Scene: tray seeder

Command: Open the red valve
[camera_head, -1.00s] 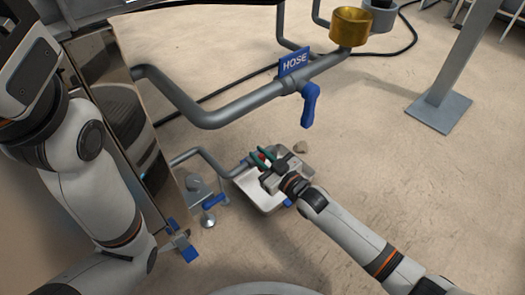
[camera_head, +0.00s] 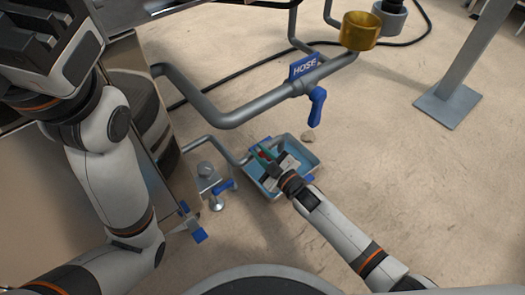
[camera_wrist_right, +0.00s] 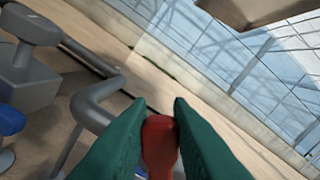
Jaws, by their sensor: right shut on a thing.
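The red valve handle (camera_wrist_right: 160,147) sits between the green fingers of my right gripper (camera_wrist_right: 161,104) in the right wrist view. The fingers are shut on it, touching both sides. In the head view my right gripper (camera_head: 262,153) is over a shallow metal tray (camera_head: 309,156), at the end of a thin grey pipe (camera_head: 212,143). Only a small bit of red shows there; the gripper hides the rest of the valve. Bluish liquid appears to lie in the tray. My left arm rises on the left, but its fingers are out of view.
A thicker pipe (camera_head: 225,117) with a blue HOSE sign (camera_head: 304,66) and a blue handle (camera_head: 317,107) runs above the tray. A metal fitting with a blue lever (camera_head: 223,187) stands left of it. A grey post (camera_head: 452,90) stands at right. The floor at right is clear.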

